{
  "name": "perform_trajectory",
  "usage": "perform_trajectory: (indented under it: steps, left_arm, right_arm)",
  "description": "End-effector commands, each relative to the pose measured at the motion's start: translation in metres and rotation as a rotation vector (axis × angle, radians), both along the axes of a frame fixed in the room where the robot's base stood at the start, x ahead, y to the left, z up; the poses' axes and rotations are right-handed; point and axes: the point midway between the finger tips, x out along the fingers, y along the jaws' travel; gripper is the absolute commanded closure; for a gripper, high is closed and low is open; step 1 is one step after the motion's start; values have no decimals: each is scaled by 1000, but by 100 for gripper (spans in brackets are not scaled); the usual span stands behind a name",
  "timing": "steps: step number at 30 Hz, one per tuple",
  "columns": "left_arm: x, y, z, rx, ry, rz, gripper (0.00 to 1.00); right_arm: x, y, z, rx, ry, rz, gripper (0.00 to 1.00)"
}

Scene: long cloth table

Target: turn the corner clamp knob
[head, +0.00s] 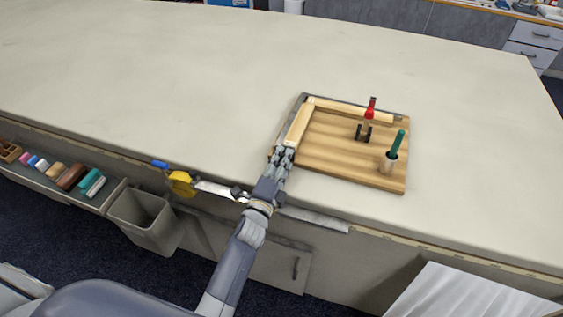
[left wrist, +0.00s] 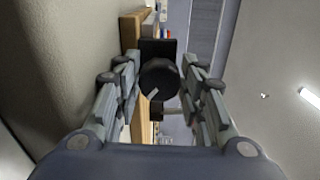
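The black clamp knob (left wrist: 160,82) shows face-on in the left wrist view, with a light pointer mark on it. It sits in front of a dark block. My left gripper (head: 283,156) is at the near left corner of the wooden board (head: 345,160) in the head view, and its hand hides the knob there. In the left wrist view my left gripper (left wrist: 162,88) is open, with one finger on each side of the knob and small gaps visible. Two pale wooden strips (head: 300,122) meet at the board's far left corner. My right gripper is not in view.
A yellow item (head: 182,184) is at the table's front edge. A bin (head: 145,220) stands below. The cloth table (head: 200,80) is clear left of the board.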

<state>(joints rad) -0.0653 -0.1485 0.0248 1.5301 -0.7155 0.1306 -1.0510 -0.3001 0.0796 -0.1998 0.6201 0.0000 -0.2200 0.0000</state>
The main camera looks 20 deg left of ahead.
Motion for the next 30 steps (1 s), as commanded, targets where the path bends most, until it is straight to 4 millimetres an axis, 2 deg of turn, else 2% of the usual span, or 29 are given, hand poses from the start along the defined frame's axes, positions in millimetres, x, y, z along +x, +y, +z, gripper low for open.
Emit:
perform_trajectory:
  steps: [20, 25, 30]
  left_arm:
    - [-3, 0, -8, 0, 16, 2, 49]
    - [-15, 1, -9, 1, 17, 2, 49]
    - [-39, 2, -8, 1, 16, 3, 49]
  right_arm:
    - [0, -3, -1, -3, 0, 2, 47]
    - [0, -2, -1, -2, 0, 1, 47]
    - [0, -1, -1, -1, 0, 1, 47]
